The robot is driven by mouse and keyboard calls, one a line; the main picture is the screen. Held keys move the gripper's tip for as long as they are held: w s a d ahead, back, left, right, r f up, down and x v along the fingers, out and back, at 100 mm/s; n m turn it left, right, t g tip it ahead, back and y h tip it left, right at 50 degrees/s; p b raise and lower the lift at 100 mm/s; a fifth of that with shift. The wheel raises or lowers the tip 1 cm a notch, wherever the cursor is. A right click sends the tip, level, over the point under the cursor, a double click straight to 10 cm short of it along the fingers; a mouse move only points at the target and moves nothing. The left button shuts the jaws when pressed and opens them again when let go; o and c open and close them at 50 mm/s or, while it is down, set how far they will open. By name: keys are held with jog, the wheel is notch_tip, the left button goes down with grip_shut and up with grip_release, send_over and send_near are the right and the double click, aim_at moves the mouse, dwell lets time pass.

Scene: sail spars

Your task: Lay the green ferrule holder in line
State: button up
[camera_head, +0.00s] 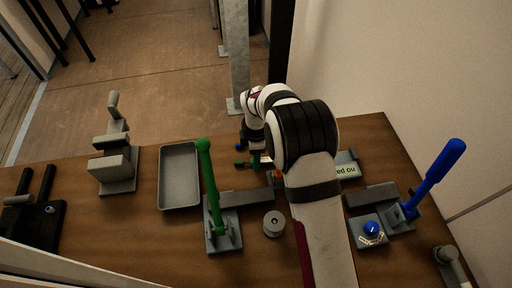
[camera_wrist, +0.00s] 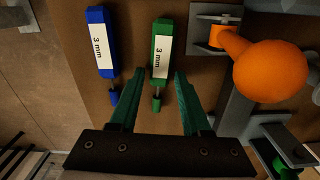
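The green ferrule holder (camera_wrist: 161,30) lies on the brown table in the wrist view, with a white "3 mm" label and a thin metal pin ending in a green tip. My gripper (camera_wrist: 160,76) is open, its two green fingers on either side of the holder's lower end and pin. I cannot tell whether they touch it or how high they are. A blue holder (camera_wrist: 97,17) with the same label lies to the left, outside the fingers. In the head view my arm hides most of this area; small green parts (camera_head: 255,160) show beside it.
An orange ball-shaped knob (camera_wrist: 270,70) and grey brackets stand close right of the holder. In the head view a green lever (camera_head: 209,185) stands left of my arm, a blue lever (camera_head: 436,178) right. A grey tray (camera_head: 180,206) is empty.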

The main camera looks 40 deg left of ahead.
grip_shut()
jog(key=shift+r, duration=2.55)
jog(key=shift+w+r, duration=0.1)
jog(key=w+d+r+m, duration=0.8)
jog(key=w+d+m, duration=0.1)
jog(key=d+m, duration=0.2)
jog(key=shift+s+d+f+m, duration=0.15)
jog(key=shift+d+f+m, duration=0.55)
jog(key=shift+d+m, duration=3.1)
jog(key=shift+s+d+f+m, duration=0.15)
jog(key=shift+d+f+m, duration=0.55)
jog(key=shift+d+m, duration=3.15)
jog(key=shift+s+d+f+m, duration=0.15)
jog(key=shift+d+f+m, duration=0.55)
jog(key=shift+d+m, duration=3.1)
jog(key=shift+a+m, duration=0.55)
jog(key=shift+a, duration=0.05)
